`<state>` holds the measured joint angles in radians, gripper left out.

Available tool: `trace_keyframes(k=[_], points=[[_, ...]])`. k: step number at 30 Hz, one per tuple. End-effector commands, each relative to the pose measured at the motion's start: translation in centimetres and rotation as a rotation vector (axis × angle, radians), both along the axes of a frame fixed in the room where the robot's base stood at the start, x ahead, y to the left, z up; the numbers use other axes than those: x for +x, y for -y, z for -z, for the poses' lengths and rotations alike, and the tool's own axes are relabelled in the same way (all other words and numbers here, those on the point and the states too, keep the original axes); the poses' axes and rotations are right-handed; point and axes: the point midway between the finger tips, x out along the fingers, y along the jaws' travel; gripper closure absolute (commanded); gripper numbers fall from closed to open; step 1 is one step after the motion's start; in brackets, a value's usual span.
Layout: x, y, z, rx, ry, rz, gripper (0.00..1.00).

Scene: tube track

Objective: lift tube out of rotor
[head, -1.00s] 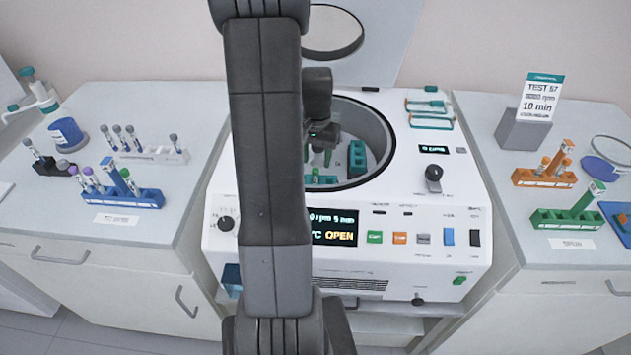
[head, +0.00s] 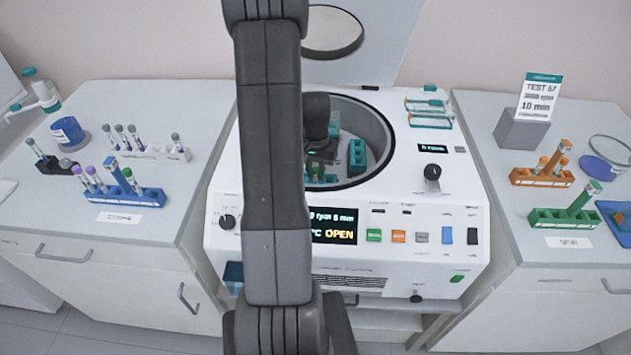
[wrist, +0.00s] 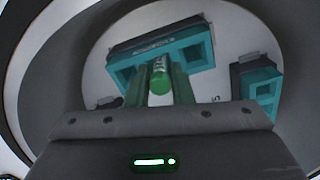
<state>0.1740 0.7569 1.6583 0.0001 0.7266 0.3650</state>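The centrifuge rotor bowl (head: 375,130) is open, with teal tube holders (head: 357,155) inside it. In the wrist view, a green-capped tube (wrist: 160,80) stands at a teal holder (wrist: 198,50). My gripper (wrist: 160,92) is over the rotor, its two green-looking fingers reaching down on either side of the cap. The fingers lie very close to the cap; whether they touch it is not clear. In the head view my gripper (head: 318,172) is down inside the bowl, partly hidden by my arm. The tube's lower part is hidden.
A second teal holder (wrist: 262,85) sits to the right in the rotor. The bowl wall surrounds my gripper. The raised lid (head: 365,45) stands behind. A blue rack (head: 140,198) is on the left bench; orange (head: 540,178) and green (head: 560,218) racks are on the right.

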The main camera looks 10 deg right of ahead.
Motion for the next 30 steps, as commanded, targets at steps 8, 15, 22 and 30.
trace_keyframes(k=[8, 15, 22, 30], points=[[0.0, 0.0, 0.0, 0.0, 0.0, 0.0, 0.95], [0.1, 0.0, -1.1, 0.0, 0.004, 0.0, 0.95], [0.1, 0.0, -4.9, -0.001, 0.006, 0.0, 0.95], [0.1, 0.0, -9.1, -0.001, 0.003, 0.0, 0.95]])
